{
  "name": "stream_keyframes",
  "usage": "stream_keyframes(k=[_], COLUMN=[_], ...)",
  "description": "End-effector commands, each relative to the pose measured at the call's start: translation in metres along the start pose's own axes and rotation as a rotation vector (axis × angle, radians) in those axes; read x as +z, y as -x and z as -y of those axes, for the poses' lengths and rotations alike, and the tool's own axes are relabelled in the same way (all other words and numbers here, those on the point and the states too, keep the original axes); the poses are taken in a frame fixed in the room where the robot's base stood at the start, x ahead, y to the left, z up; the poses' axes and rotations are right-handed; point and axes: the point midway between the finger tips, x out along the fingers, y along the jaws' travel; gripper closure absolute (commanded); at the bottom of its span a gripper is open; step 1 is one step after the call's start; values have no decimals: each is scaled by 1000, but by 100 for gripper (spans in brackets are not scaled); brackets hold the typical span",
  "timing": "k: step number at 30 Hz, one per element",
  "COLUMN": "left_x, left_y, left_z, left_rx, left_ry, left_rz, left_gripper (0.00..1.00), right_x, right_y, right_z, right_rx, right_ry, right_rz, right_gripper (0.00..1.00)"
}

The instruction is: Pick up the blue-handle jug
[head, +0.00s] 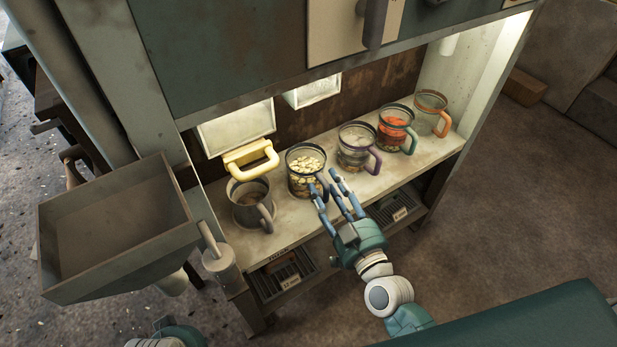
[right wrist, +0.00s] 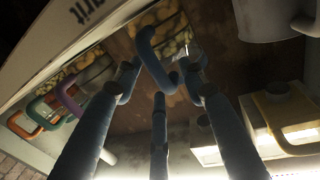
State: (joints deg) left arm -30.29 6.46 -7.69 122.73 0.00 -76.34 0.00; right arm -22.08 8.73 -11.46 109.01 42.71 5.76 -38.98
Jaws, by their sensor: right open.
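The blue-handle jug (head: 303,165) is a clear jug with a dark rim, holding pale yellowish pieces, and stands upright on the shelf. Its blue handle faces my right gripper (head: 333,188). In the right wrist view the jug (right wrist: 172,32) shows at the top, with the blue handle reaching down between the fingertips of the gripper (right wrist: 160,82). My right gripper is open, its blue-grey fingers close around the handle area. Whether a finger touches the handle I cannot tell. Only a piece of my left arm shows at the lower left edge of the head view.
On the shelf (head: 385,180), a grey metal jug (head: 250,207) stands left, a purple-handle jug (head: 353,150), a teal-handle jug (head: 393,128) and an orange-handle jug (head: 428,115) right. A yellow handle (head: 250,155) sits behind. A cabinet (head: 240,50) overhangs the shelf.

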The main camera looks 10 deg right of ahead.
Motion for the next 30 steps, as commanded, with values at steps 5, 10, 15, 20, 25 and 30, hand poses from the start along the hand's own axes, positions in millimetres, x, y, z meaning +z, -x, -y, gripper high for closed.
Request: stream_keyframes(k=[5, 10, 15, 20, 25, 30], left_x=[0, 0, 0, 0, 0, -1], left_y=[1, 1, 1, 1, 1, 1], left_z=[0, 0, 0, 0, 0, 0], left_rx=[0, 0, 0, 0, 0, 0], left_ry=[0, 0, 0, 0, 0, 0], left_rz=[0, 0, 0, 0, 0, -3], left_gripper=[100, 100, 100, 100, 100, 100], right_x=[1, 0, 0, 0, -1, -6], right_y=[-2, -2, -2, -2, -2, -2], right_z=[0, 0, 0, 0, 0, 0], right_rx=[-1, -1, -1, 0, 0, 0], right_ry=[0, 0, 0, 0, 0, -1], right_rz=[2, 2, 2, 0, 0, -1], right_gripper=[59, 77, 100, 100, 100, 100])
